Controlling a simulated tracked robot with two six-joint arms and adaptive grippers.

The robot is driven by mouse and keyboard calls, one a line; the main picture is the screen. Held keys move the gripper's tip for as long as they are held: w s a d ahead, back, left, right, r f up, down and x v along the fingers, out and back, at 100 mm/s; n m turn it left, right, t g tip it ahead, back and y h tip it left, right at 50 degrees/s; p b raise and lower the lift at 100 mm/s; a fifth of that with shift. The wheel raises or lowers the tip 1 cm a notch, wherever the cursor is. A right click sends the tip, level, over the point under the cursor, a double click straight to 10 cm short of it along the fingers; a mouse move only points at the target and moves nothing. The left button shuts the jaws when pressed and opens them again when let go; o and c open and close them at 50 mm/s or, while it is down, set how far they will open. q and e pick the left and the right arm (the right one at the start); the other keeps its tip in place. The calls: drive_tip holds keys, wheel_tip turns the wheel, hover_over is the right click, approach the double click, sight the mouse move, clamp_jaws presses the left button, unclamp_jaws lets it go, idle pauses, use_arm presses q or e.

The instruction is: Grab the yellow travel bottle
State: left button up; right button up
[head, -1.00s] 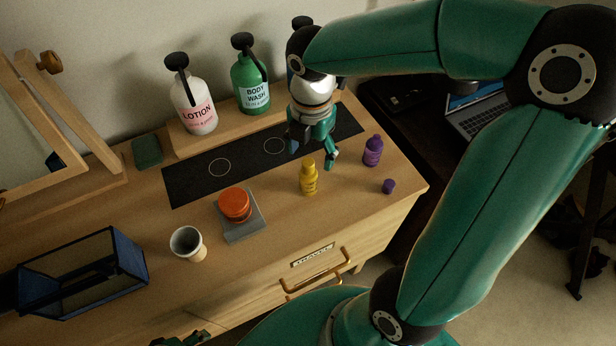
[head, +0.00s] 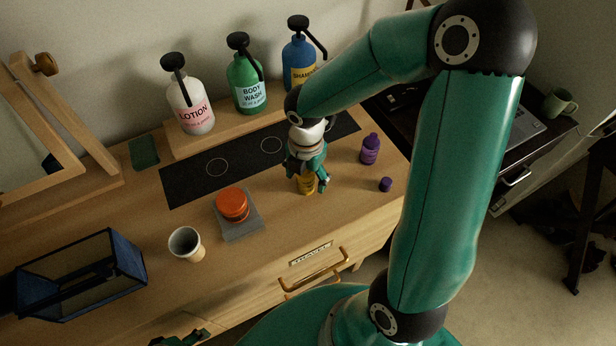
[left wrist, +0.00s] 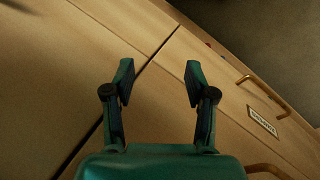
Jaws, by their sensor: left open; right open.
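The yellow travel bottle (head: 307,184) stands upright on the wooden dresser top in the head view. My right gripper (head: 307,176) is open above and around its upper part, and the fingers hide the cap. I cannot tell whether the fingers touch it. My left gripper (left wrist: 158,85) is open and empty in the left wrist view, in front of the dresser's drawer fronts. Only a small part of it shows at the bottom edge of the head view.
A purple bottle (head: 370,149) and a purple cap (head: 385,184) stand to the right. Pump bottles line the back, including a green one (head: 247,84).

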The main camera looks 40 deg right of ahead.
drive_tip(key=c, duration=1.2)
drive_tip(key=shift+c, duration=0.2)
drive_tip(key=shift+r, duration=0.15)
